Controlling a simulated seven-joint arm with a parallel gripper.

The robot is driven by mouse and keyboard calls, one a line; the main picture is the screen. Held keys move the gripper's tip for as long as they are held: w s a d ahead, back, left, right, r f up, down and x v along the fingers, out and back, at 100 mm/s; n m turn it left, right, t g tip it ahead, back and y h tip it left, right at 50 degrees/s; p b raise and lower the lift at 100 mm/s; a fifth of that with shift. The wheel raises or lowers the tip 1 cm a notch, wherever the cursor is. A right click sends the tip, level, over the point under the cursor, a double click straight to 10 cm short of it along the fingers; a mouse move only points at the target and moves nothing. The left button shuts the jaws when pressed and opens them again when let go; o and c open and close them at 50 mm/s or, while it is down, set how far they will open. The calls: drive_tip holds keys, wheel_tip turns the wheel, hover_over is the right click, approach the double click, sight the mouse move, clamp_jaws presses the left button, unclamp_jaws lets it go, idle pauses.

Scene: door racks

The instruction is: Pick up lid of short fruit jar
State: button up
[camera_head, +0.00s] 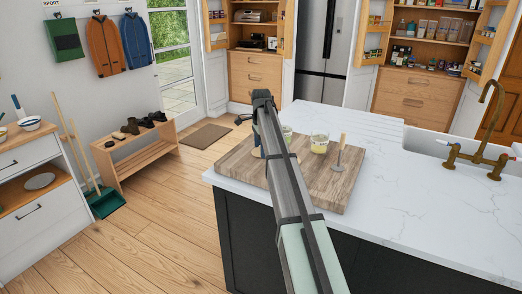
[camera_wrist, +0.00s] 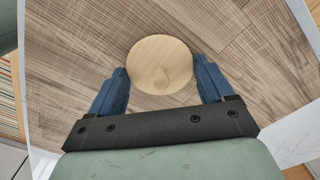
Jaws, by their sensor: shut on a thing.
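A round pale wooden lid (camera_wrist: 160,55) with a small knob on top shows in the wrist view. My gripper (camera_wrist: 160,70) is shut on the lid, with one blue finger at each side of its rim. The jar under the lid cannot be seen in the wrist view, so I cannot tell if the lid is raised. In the head view, my arm hides the lid and most of the gripper. Two glass jars with yellow-green contents show there: one (camera_head: 319,144) right of my arm, the other (camera_head: 287,134) partly behind it.
The wooden board (camera_head: 335,188) lies on the white marble counter (camera_head: 420,205). A thin upright thing with a flat base (camera_head: 340,155) stands right of the jars. A brass tap (camera_head: 490,130) and sink are at the right. The counter between board and sink is clear.

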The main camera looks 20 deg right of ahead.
drive_tip(key=r, duration=0.9)
drive_tip(key=shift+w+d+r, duration=0.2)
drive_tip(key=shift+r, duration=0.05)
drive_tip(key=w+d+r, duration=0.4)
drive_tip(key=w+d, duration=0.2)
drive_tip(key=d, duration=0.6)
drive_tip(key=shift+m, duration=0.4)
drive_tip(key=shift+a+f, duration=0.2)
drive_tip(key=shift+f, duration=2.9)
drive_tip(key=shift+f, duration=0.2)
drive_tip(key=o, duration=0.9)
drive_tip(key=shift+r, duration=0.2)
